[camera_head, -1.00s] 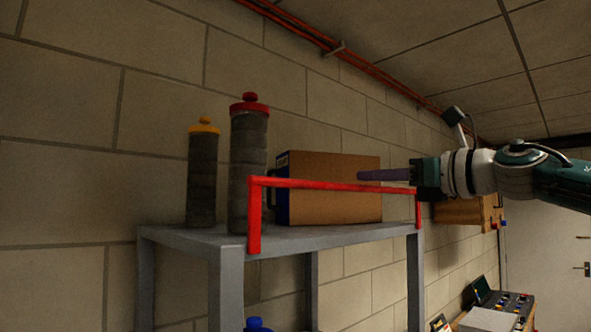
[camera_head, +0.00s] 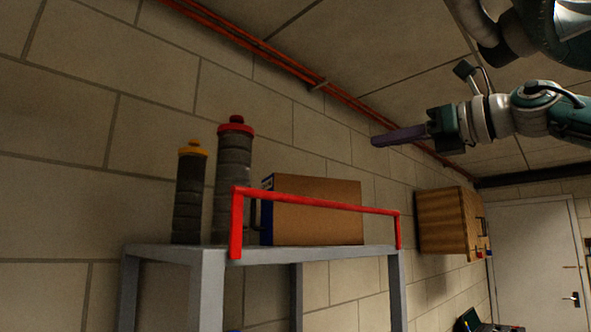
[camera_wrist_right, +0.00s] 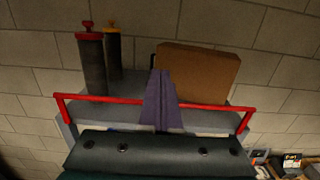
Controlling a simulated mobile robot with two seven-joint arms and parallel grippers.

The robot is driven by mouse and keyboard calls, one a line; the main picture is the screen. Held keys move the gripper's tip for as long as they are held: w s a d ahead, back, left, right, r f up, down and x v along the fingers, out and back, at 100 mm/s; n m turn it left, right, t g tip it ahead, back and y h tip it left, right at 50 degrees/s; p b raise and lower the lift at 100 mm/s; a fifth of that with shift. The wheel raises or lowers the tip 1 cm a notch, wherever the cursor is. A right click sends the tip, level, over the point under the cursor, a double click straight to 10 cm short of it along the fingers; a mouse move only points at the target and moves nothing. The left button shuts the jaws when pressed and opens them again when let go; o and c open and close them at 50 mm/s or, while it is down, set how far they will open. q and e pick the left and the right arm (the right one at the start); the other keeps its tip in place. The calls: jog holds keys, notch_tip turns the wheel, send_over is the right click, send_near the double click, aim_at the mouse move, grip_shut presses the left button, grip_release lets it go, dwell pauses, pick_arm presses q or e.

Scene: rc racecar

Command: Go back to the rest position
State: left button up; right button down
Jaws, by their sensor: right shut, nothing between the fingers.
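My right gripper (camera_head: 376,141) is shut and empty, its purple fingers together and pointing left in the head view. It is raised in the air, above and to the right of the grey shelf's cardboard box (camera_head: 316,211), and touches nothing. In the right wrist view the shut fingers (camera_wrist_right: 161,80) show in front of the box (camera_wrist_right: 197,75) and the red rail. Another part of my arms shows at the top right of the head view. My left gripper does not show.
The grey shelf (camera_head: 300,254) has a red rail (camera_head: 320,202) along its front. A red-capped bottle (camera_head: 233,180) and a yellow-capped bottle (camera_head: 188,195) stand left of the box. A wooden cabinet (camera_head: 441,222) hangs on the wall near a door (camera_head: 529,265).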

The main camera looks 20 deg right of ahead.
dwell(0.4)
jog(key=w+a+f+m+t+y+p, duration=0.1)
jog(key=a+f+m+t+y+p, duration=0.25)
jog(key=a+m, duration=0.7)
jog(key=s+f+m+g+h+p, duration=0.25)
jog(key=s+f+m+h, duration=0.4)
jog(key=f+m, duration=0.5)
jog(key=s+f+m+g+h+p, duration=0.2)
jog(key=s+f+m+g+h, duration=0.4)
jog(key=f+m, duration=0.6)
jog(key=s+a+f+m+g, duration=0.1)
jog(key=s+a+f+g, duration=0.1)
jog(key=s, duration=0.5)
jog(key=s+a+f+m+g+y+p, duration=0.1)
jog(key=s+a+f+m+g, duration=0.1)
jog(key=s+f, duration=0.4)
jog(key=s+a+f+m+g+y+p, duration=0.1)
jog(key=s+f+g, duration=0.3)
jog(key=s, duration=0.5)
jog(key=shift+a+f+m+g, duration=0.3)
jog(key=shift+a, duration=0.15)
